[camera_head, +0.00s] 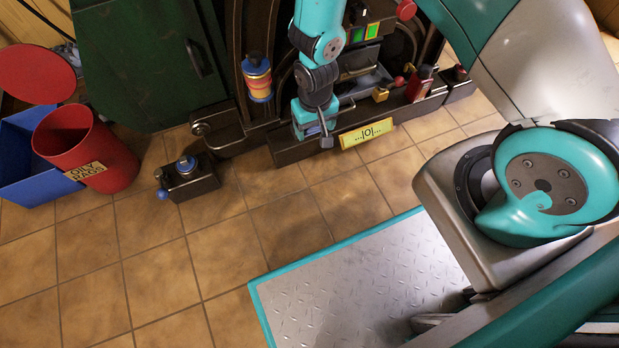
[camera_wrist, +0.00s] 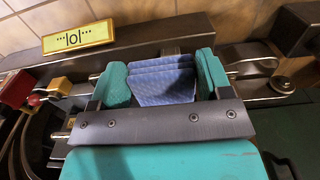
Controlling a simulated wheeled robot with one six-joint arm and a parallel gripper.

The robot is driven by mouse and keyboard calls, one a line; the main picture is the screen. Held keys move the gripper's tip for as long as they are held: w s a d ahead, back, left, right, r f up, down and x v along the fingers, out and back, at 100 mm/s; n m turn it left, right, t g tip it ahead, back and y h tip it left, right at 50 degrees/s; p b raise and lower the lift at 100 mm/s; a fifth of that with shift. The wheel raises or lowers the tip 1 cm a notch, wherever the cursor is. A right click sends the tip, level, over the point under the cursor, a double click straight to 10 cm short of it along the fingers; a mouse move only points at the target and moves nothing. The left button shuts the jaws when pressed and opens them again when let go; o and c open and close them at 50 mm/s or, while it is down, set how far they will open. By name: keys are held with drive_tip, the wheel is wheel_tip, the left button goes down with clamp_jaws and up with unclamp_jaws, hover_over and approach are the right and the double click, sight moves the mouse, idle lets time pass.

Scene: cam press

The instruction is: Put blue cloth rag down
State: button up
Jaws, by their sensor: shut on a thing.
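The blue cloth rag (camera_wrist: 162,88) is folded in layers and sits between the two teal fingers of my gripper (camera_wrist: 163,72) in the wrist view. The fingers are shut on it from both sides. In the head view my gripper (camera_head: 314,122) points down beside the dark base of the press, left of the yellow sign (camera_head: 367,134). The sign also shows at the upper left of the wrist view (camera_wrist: 78,37). The rag is hard to make out in the head view. I cannot tell whether it touches the press base.
A red bin (camera_head: 105,160) labelled "OILY RAGS" stands at the left, beside a blue container (camera_head: 25,185) and a round red disc (camera_head: 35,73). A dark box with blue knobs (camera_head: 192,184) sits on the tiles. A green cabinet (camera_head: 140,70) stands behind. Open tile floor lies in front.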

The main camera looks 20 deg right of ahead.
sight(313, 175)
drive_tip(key=f+b, duration=0.6)
drive_tip(key=f, duration=0.5)
drive_tip(key=f+b, duration=0.6)
drive_tip(key=f, duration=0.5)
drive_tip(key=shift+s+a+f, duration=0.2)
drive_tip(key=shift+f, duration=0.05)
drive_tip(key=o, duration=0.8)
drive_tip(key=shift+r, duration=0.1)
wheel_tip(313, 175, up, 12)
drive_tip(key=p, duration=0.7)
drive_tip(key=shift+r, duration=0.1)
